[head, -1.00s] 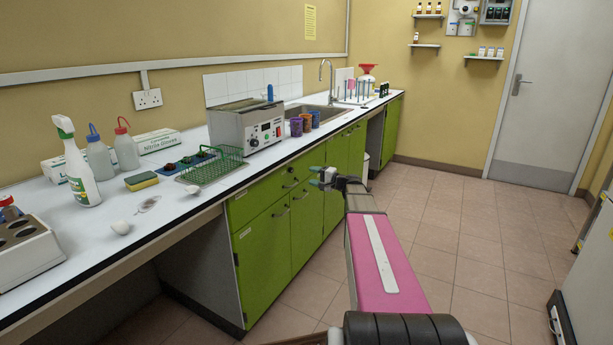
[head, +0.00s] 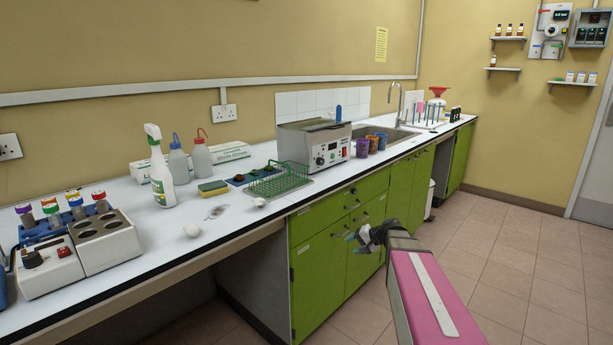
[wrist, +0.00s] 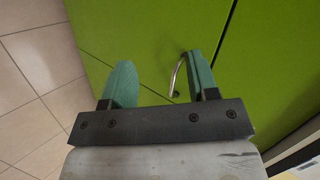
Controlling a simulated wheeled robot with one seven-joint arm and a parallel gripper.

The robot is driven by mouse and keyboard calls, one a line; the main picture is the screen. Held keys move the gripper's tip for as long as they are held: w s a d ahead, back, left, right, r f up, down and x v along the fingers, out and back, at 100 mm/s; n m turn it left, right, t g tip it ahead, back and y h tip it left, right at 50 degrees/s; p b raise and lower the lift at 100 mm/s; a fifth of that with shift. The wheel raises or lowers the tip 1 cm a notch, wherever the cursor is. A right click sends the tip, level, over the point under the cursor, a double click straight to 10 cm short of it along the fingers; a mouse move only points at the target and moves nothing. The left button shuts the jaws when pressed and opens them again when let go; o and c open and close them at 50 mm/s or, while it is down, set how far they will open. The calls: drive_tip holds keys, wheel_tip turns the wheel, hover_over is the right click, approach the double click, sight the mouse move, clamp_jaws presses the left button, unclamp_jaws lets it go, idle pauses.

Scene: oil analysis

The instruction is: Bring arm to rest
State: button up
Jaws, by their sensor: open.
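My gripper (head: 357,239) is at the end of my pink arm, in front of the green cabinet doors (head: 320,281) and below the edge of the bench top. A curved metal door handle (wrist: 176,76) shows beyond the right finger. I cannot tell whether the finger touches it.
The white bench (head: 150,262) carries a green wire rack (head: 278,180), a heating bath (head: 314,146), a spray bottle (head: 160,170) and a tube block (head: 105,240). The tiled floor (head: 510,265) to the right is clear.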

drive_tip(key=s+f+n+g+h, duration=0.2)
drive_tip(key=s+f+h, duration=0.2)
drive_tip(key=s, duration=0.6)
drive_tip(key=s+f+n+g+h, duration=0.2)
drive_tip(key=s+f+g+h, duration=0.1)
drive_tip(key=s, duration=0.7)
drive_tip(key=shift+s+a+f+h, duration=0.15)
drive_tip(key=shift+a+f+h, duration=0.2)
drive_tip(key=shift+f+h, duration=0.6)
drive_tip(key=shift+r+h, duration=0.25)
